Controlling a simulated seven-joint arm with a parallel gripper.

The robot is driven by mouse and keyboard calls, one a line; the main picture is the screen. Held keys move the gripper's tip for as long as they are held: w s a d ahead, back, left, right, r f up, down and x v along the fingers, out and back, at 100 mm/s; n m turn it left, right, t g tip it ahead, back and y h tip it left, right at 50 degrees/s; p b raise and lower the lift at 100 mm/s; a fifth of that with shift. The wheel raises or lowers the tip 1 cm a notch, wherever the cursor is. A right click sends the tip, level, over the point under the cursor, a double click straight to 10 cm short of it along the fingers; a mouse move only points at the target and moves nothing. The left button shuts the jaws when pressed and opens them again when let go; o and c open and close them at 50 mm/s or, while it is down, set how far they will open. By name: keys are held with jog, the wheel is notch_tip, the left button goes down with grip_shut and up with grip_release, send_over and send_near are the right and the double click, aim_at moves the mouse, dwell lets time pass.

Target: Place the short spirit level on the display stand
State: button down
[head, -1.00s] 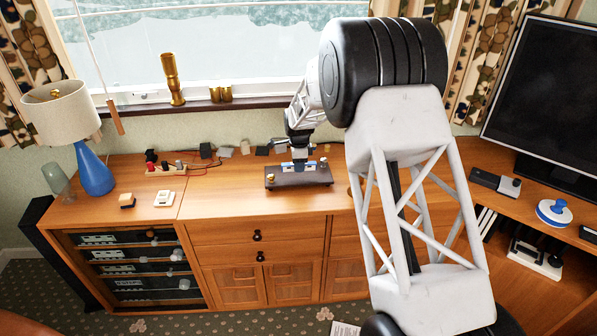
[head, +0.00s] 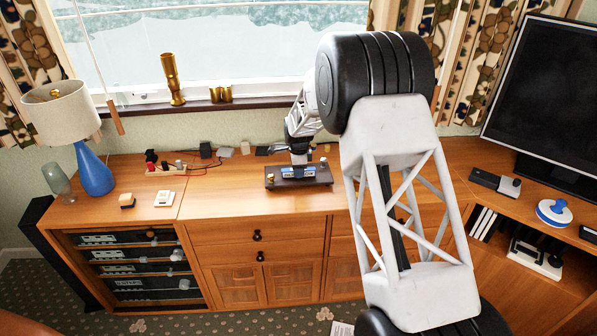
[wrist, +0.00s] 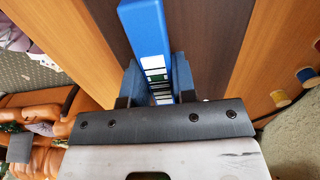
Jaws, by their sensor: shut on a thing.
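The short spirit level is a blue bar with white and dark markings (wrist: 143,28). My gripper (wrist: 157,88) is shut on it, with one finger on each side. In the head view the level (head: 297,172) lies lengthwise over the display stand, just below my gripper (head: 300,160). The display stand (head: 300,184) is a low dark brown board on the cabinet top. In the wrist view its dark surface (wrist: 205,40) runs below the level. I cannot tell whether the level touches it. My gripper hides part of the level.
A power strip with cables (head: 165,169) and several small blocks lie along the back. A blue lamp (head: 95,170) stands at the left, and a monitor (head: 545,95) at the right.

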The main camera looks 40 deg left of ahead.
jog(key=shift+f, duration=0.15)
jog(key=c, duration=0.9)
grip_release()
jog(key=shift+f, duration=0.1)
notch_tip(320, 180, up, 12)
jog(key=shift+r, duration=0.2)
dwell(0.9)
